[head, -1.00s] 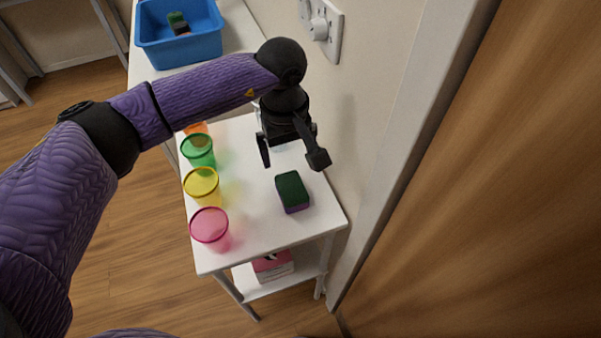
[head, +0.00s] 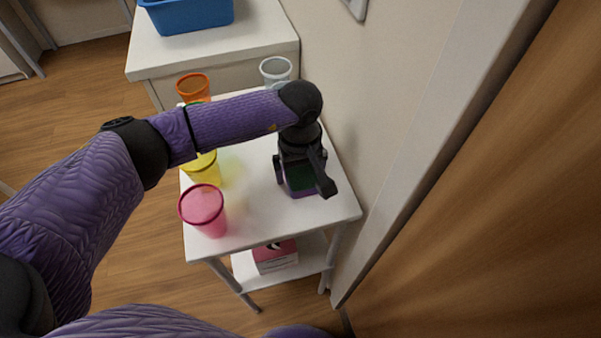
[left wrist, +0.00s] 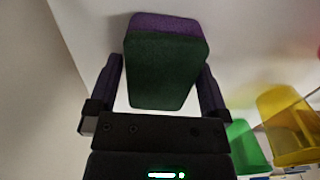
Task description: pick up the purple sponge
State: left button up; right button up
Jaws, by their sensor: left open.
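The sponge is purple with a dark green top layer. In the head view the sponge (head: 301,181) stands on the white table, partly hidden by my left gripper (head: 306,183). In the left wrist view the sponge (left wrist: 165,68) lies between the two open fingers of my left gripper (left wrist: 163,85), with a narrow gap showing on each side near the fingertips. I cannot tell whether either finger touches it. My right gripper is not in view.
Along the table's (head: 250,220) left side stand pink (head: 203,209), yellow (head: 203,169) and orange (head: 193,87) cups. A clear cup (head: 275,70) stands at the back. A wall and wooden door (head: 500,200) close off the right. A pink-and-white box (head: 275,256) sits on the lower shelf.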

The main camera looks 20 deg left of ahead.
pick_arm(q)
jog(key=shift+r, duration=0.1)
jog(key=c, duration=1)
